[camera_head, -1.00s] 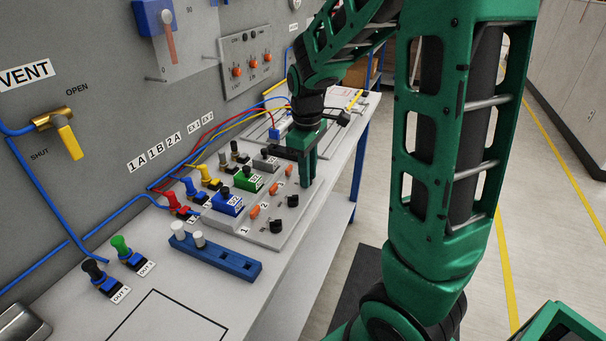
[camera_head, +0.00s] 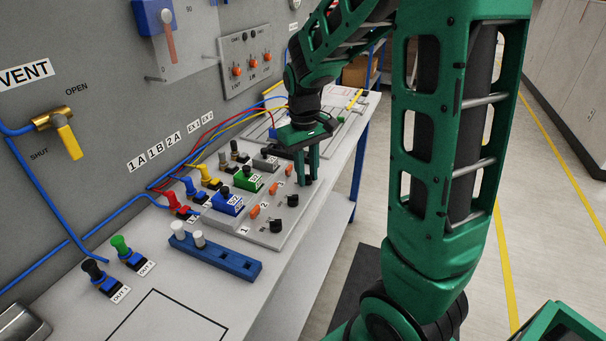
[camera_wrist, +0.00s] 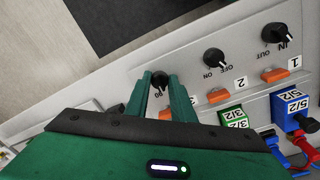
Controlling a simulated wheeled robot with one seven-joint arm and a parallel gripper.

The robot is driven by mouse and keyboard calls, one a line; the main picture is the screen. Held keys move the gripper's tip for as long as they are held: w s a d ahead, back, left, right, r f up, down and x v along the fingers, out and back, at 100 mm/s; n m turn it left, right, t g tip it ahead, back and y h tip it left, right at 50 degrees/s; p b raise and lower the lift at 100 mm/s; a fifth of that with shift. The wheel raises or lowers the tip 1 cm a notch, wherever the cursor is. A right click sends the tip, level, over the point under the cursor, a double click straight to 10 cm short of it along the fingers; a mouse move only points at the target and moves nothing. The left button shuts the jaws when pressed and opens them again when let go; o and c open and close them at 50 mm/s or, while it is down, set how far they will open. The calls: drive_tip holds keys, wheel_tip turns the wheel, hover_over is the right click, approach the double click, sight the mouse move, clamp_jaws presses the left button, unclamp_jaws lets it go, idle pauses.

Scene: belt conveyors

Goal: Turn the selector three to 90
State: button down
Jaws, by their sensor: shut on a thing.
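The selector three is a black knob on the light grey panel. In the wrist view the knob (camera_wrist: 160,78) sits between the two green fingertips of my gripper (camera_wrist: 161,92), which are shut on it. A "90" label (camera_wrist: 157,94) is partly visible beside the knob. In the head view my gripper (camera_head: 306,172) points down at the far end of the panel (camera_head: 262,236), and its fingers hide the knob. The exact angle of the knob's pointer is hard to tell.
Two other black selectors, the middle one (camera_wrist: 214,57) and the IN/OUT one (camera_wrist: 276,36), stand along the same panel edge. Orange switches (camera_wrist: 275,75) and blue (camera_head: 228,204) and green (camera_head: 249,183) valve blocks stand close by. Hoses run behind.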

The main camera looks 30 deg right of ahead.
drive_tip(key=m, duration=0.5)
drive_tip(key=shift+m, duration=0.4)
idle(0.4)
drive_tip(key=c, duration=1.5)
unclamp_jaws()
drive_tip(key=shift+r, duration=0.1)
drive_tip(key=shift+w+r, duration=0.1)
drive_tip(key=shift+r, duration=0.15)
drive_tip(key=r, duration=1)
drive_tip(key=shift+w+a, duration=0.2)
drive_tip(key=shift+a, duration=0.1)
